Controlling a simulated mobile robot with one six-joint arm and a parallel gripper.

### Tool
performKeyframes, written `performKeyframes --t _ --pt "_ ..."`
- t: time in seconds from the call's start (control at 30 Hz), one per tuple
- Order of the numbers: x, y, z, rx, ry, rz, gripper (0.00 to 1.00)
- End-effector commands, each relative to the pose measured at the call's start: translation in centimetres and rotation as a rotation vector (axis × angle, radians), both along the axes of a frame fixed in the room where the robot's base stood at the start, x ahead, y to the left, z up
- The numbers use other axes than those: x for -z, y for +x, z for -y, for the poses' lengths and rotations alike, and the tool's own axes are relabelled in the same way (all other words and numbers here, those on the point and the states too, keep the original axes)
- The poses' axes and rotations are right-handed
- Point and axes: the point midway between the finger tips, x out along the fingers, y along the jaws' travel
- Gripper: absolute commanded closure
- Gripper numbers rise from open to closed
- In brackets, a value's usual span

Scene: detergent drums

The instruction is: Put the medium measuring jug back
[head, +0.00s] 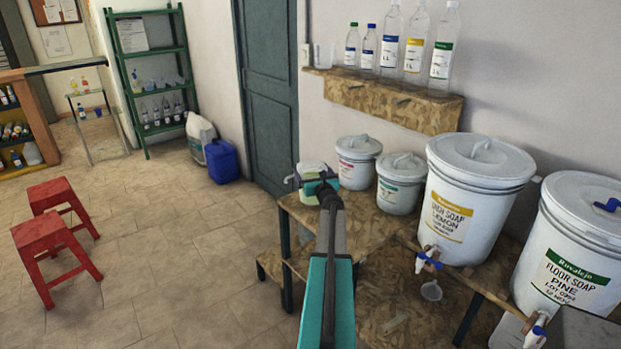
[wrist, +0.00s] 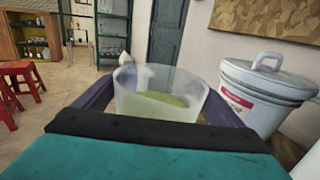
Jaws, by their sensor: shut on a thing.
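A translucent measuring jug (wrist: 158,98) stands upright between the two dark fingers of my gripper (wrist: 157,92) in the wrist view. My gripper is shut on it. Yellow-green shows inside the jug, apparently liquid. In the head view my gripper (head: 320,184) is at the left end of the wooden bench, and the jug is mostly hidden by it. I cannot tell the jug's size mark. Another small clear cup or jug (head: 324,56) stands at the left end of the wall shelf (head: 385,100).
Several labelled bottles (head: 415,42) stand on the wall shelf. Small lidded drums (head: 400,185) and a large lemon soap drum (head: 462,205) line the bench (head: 385,243). A pine soap drum (head: 570,255) is at right. A small clear vessel (head: 431,290) sits below the lemon tap. Floor at left is open near red stools (head: 48,235).

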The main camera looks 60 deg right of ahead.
Motion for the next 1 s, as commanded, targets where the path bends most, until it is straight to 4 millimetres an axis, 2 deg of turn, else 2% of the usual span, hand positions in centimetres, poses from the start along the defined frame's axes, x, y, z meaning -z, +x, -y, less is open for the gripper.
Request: performKeyframes --t 0.2,0.63,1.0 --pt "-0.2 0.5 1.1 -0.001 -0.001 0.003 0.72" --pt "0.0 0.5 1.2 -0.001 -0.001 0.003 0.72" --pt "2.6 0.6 1.2 -0.002 0.0 0.004 0.72"
